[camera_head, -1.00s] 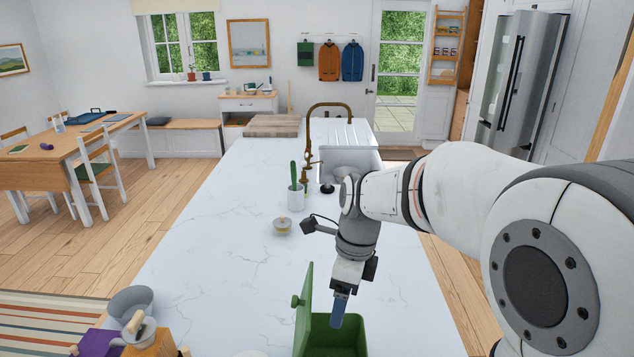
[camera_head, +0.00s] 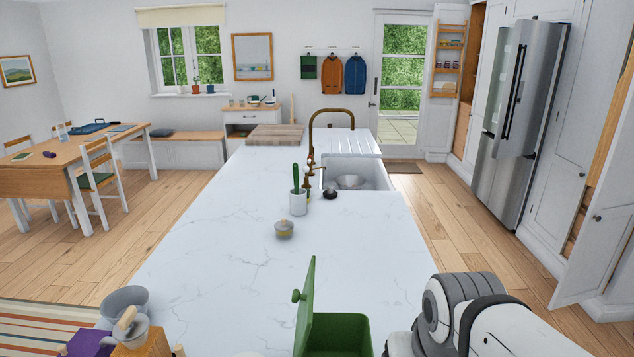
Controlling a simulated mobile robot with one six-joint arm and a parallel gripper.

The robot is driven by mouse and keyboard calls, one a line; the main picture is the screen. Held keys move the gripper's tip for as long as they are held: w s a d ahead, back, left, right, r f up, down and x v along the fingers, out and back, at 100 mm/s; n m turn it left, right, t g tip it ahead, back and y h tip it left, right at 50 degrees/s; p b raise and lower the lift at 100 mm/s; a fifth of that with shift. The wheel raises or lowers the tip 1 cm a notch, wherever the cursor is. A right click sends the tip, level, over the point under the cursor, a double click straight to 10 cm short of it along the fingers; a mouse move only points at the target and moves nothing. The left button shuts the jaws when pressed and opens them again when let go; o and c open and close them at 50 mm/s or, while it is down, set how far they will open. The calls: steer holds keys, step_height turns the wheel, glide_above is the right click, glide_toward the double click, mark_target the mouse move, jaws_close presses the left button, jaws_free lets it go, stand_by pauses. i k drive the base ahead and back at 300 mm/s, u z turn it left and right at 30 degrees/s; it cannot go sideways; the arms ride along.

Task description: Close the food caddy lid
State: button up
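The green food caddy (camera_head: 345,333) stands on the white marble counter at the bottom centre of the head view, cut off by the lower edge. Its lid (camera_head: 306,312) is open and stands nearly upright along the left side, with a round knob (camera_head: 296,295) on its outer face. My gripper is out of the frame. Only a part of my arm shows at the lower right, to the right of the caddy, so the gripper's place and opening are hidden.
A small lidded pot (camera_head: 284,229) and a white utensil cup (camera_head: 298,203) stand further back on the counter (camera_head: 220,240), near the sink (camera_head: 355,176). A grey bowl (camera_head: 128,300) and a wooden block (camera_head: 142,343) are at the lower left. The counter between is clear.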

mark_target(304, 323)
steer(key=z, duration=0.05)
steer(key=k, duration=1)
steer(key=u, duration=0.45)
steer(key=i, duration=0.9)
